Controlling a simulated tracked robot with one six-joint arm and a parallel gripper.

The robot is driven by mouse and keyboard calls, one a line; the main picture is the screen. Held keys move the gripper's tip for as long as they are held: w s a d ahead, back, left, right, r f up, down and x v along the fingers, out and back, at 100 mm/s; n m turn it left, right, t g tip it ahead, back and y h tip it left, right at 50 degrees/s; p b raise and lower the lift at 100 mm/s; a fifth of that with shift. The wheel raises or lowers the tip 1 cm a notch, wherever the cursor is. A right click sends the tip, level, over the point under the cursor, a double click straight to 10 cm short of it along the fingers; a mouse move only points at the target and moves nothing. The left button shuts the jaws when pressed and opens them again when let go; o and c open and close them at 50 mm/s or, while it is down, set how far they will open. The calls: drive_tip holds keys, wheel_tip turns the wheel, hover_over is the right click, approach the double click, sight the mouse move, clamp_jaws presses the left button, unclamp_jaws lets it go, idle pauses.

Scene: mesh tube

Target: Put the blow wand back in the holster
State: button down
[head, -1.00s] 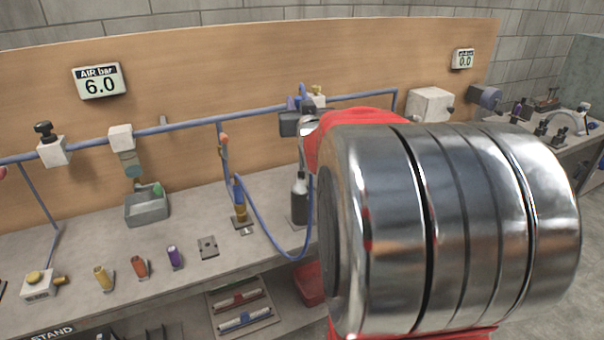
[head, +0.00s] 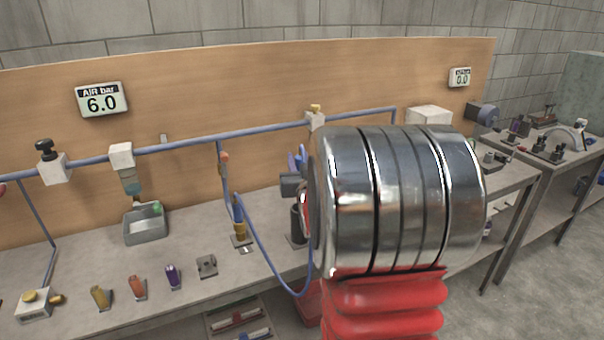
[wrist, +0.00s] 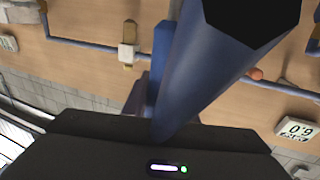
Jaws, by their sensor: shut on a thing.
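A blue wand-like cylinder (wrist: 212,70), which I take as the blow wand, is held at my gripper (wrist: 155,125). It reaches toward the wrist camera and ends in a dark hexagonal face. In the head view my gripper (head: 294,172) shows left of my big metal wrist joint, with blue and purple parts above its dark body. A black upright cylinder (head: 297,224) stands on the bench just below the gripper, partly hidden by my arm. It may be the holster; I cannot tell. Whether wand and cylinder touch is hidden.
A blue hose (head: 268,262) loops over the bench front and passes behind my arm. A blue and yellow tool (head: 239,220) stands left of it. A grey tray (head: 145,224) and several small coloured parts lie further left. A blue pipe (head: 190,144) crosses the back board.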

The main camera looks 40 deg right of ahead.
drive_tip(key=shift+f, duration=2.3)
drive_tip(key=c, duration=1.4)
unclamp_jaws()
drive_tip(key=shift+c, duration=0.2)
drive_tip(key=v, duration=1.1)
drive_tip(key=shift+s, duration=0.2)
drive_tip(key=shift+a, duration=0.1)
